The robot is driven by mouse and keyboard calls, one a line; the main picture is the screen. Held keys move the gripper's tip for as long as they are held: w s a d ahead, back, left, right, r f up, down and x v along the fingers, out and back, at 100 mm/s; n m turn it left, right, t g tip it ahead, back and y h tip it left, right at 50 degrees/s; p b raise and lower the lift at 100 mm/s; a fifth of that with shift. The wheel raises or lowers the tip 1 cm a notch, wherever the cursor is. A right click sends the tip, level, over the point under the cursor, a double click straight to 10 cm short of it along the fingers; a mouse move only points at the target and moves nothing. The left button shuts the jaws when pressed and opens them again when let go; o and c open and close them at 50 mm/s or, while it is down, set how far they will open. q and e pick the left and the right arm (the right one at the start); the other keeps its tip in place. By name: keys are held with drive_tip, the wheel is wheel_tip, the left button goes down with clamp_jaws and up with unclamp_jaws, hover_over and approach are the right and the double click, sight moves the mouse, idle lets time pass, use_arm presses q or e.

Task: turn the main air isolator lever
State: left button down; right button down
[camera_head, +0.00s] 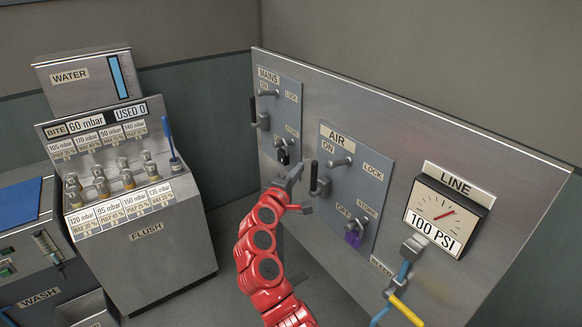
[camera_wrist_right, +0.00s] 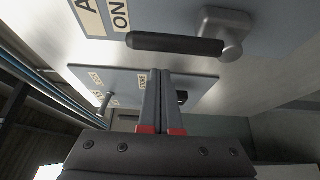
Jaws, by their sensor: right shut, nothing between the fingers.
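The main air isolator is on the grey AIR panel (camera_head: 341,210), on the slanted metal board. Its lever (camera_head: 314,178) has a black handle, standing roughly upright in the head view. In the right wrist view the black handle (camera_wrist_right: 172,43) lies across the upper part, joined to a grey hub (camera_wrist_right: 233,32). My right gripper (camera_head: 298,174) is just left of the lever, in front of the board. Its fingers (camera_wrist_right: 162,76) are shut together and empty, and the handle appears beyond their tips. I cannot tell whether they touch it. My left gripper is not in view.
The MAINS panel (camera_head: 268,79) with its own lever (camera_head: 253,112) is left of the AIR panel. The LINE gauge (camera_head: 450,213) reads 100 PSI. The FLUSH cabinet (camera_head: 160,245) stands left.

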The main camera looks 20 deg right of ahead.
drive_tip(key=shift+s+d+p, duration=0.45)
drive_tip(key=shift+s+d, duration=0.05)
drive_tip(key=shift+s, duration=0.4)
